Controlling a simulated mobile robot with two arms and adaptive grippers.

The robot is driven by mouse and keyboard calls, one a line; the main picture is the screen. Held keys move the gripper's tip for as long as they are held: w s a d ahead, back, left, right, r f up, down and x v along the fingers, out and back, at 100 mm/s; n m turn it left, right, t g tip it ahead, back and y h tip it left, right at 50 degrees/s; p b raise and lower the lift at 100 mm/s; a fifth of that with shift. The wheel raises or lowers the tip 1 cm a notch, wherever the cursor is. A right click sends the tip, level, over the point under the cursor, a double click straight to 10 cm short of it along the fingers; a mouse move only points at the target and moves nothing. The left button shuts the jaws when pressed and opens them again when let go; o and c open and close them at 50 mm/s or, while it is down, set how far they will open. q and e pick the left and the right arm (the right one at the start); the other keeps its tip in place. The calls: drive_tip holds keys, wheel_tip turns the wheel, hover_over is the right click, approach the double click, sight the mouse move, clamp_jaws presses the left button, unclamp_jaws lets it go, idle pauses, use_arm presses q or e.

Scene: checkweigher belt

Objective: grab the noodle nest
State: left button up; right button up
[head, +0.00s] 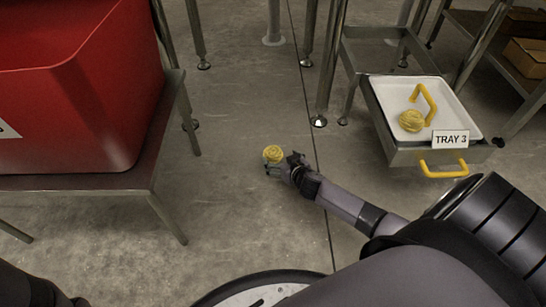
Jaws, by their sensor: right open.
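A round yellow noodle nest (272,154) shows against the grey floor near the middle of the head view. My right gripper (275,167) reaches in from the right and is open, with its fingers right at the lower side of this nest. I cannot tell whether the fingers touch it or whether it rests on the floor. A second yellow noodle nest (411,121) lies in the white tray marked TRAY 3 (385,92), beside a yellow handle (428,104). My left gripper is not in view.
A large red bin (95,85) stands on a metal table (145,182) at the left. Metal legs (328,65) stand at the back. A second yellow handle (443,170) sticks out below the tray label. Shelves with cardboard boxes (525,57) are at far right. The middle floor is open.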

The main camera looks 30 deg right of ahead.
sight(276, 157)
drive_tip(key=b+x, duration=0.4)
drive_tip(key=shift+w+a+f, duration=0.15)
drive_tip(key=shift+a+f, duration=0.1)
drive_tip(key=shift+f, duration=0.1)
drive_tip(key=shift+w+d+f+b, duration=0.1)
drive_tip(key=shift+w+b, duration=0.3)
drive_tip(key=shift+b, duration=0.05)
drive_tip(key=shift+c, duration=0.2)
drive_tip(key=c, duration=1.2)
